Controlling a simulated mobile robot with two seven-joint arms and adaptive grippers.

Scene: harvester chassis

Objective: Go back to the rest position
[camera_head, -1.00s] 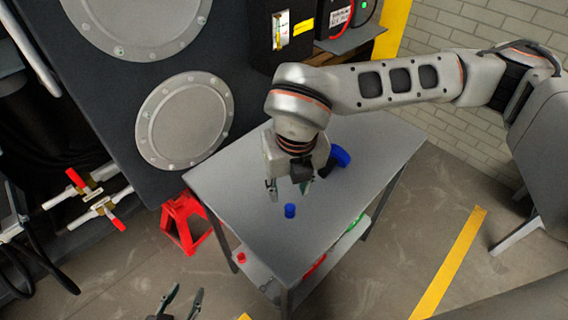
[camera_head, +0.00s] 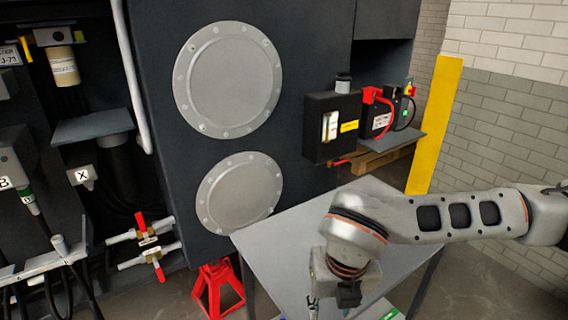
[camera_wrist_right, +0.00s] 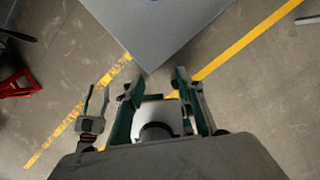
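My right gripper (camera_head: 330,308) points down over the grey table (camera_head: 275,250) at the bottom edge of the head view. In the right wrist view its two fingers (camera_wrist_right: 155,88) are spread apart with nothing between them. The table corner (camera_wrist_right: 150,40) lies beyond the fingertips there. A further finger-like part (camera_wrist_right: 92,112) at the left of the wrist view looks like my left gripper, but its opening is unclear. My left gripper is outside the head view.
A dark chassis wall with round covers (camera_head: 228,80) stands behind the table. A red stand (camera_head: 217,288) is left of the table. Black boxes (camera_head: 332,125) sit at back right beside a yellow post (camera_head: 434,125). Red-handled valves (camera_head: 148,245) are at left. Floor shows yellow lines (camera_wrist_right: 245,40).

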